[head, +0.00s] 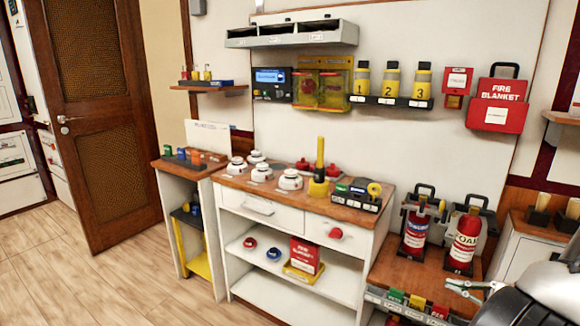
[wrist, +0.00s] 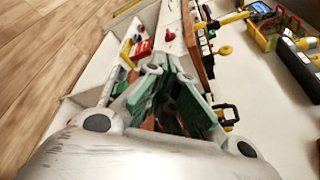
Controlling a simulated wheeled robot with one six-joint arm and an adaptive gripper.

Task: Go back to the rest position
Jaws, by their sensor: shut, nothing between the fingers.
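My gripper (head: 464,289) is at the lower right of the head view, in front of the low wooden-topped stand with the extinguishers. Its fingers are shut and hold nothing. In the wrist view my gripper (wrist: 168,76) shows its grey-green fingers in the middle, with the shelving beyond them. My arm fills the lower right corner of the head view.
A wooden-topped cabinet (head: 262,190) with open shelves stands in the middle. Two red extinguishers (head: 416,236) stand near my gripper, above a row of coloured labelled blocks (head: 418,300). A wooden door (head: 95,110) is at left. The floor (head: 130,285) at left is clear.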

